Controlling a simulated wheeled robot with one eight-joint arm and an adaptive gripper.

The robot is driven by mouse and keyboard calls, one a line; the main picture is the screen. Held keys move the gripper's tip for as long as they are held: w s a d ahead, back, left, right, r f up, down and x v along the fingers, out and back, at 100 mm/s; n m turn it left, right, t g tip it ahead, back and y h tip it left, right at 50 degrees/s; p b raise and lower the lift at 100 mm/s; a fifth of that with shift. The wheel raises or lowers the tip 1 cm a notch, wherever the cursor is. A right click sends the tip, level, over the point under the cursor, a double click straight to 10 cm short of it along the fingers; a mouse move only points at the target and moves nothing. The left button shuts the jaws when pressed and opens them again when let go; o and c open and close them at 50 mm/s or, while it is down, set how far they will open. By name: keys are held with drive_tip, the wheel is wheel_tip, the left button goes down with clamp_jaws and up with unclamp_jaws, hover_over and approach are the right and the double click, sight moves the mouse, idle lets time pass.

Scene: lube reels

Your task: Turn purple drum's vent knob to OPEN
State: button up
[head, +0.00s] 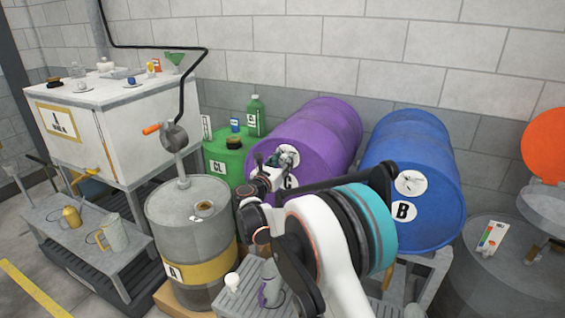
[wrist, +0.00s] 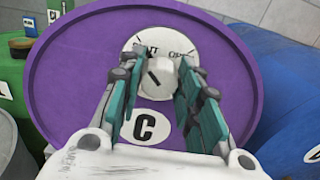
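The purple drum (head: 318,132) lies on its side with its end face toward me, and it also fills the wrist view (wrist: 75,65). A white plate with the words SHUT at left and OPEN at right (wrist: 178,43) is on its upper face. The white vent knob (wrist: 162,77) sits below the words, its dark pointer line slanting toward the upper left, on the SHUT side. A round C label (wrist: 150,127) is beneath it. My gripper (wrist: 162,68) is open, with one finger on each side of the knob. I cannot tell whether they touch it. In the head view my gripper (head: 272,166) partly hides the drum face.
A blue drum (head: 412,160) marked B lies close at right. A green drum (head: 224,160) stands at left, and a grey drum (head: 190,225) with a yellow band and hand pump stands nearer. A small grey stand (head: 232,300) is below my arm.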

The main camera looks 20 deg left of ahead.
drive_tip(key=shift+m, duration=0.3)
drive_tip(key=m, duration=0.4)
drive_tip(key=m+b, duration=0.1)
drive_tip(key=m, duration=0.4)
drive_tip(key=shift+d, duration=0.1)
drive_tip(key=m, duration=0.4)
drive_tip(key=shift+f+m, duration=0.15)
drive_tip(key=shift+m, duration=2.05)
drive_tip(key=shift+d+f, duration=0.1)
drive_tip(key=o, duration=1)
drive_tip(key=shift+o, duration=0.2)
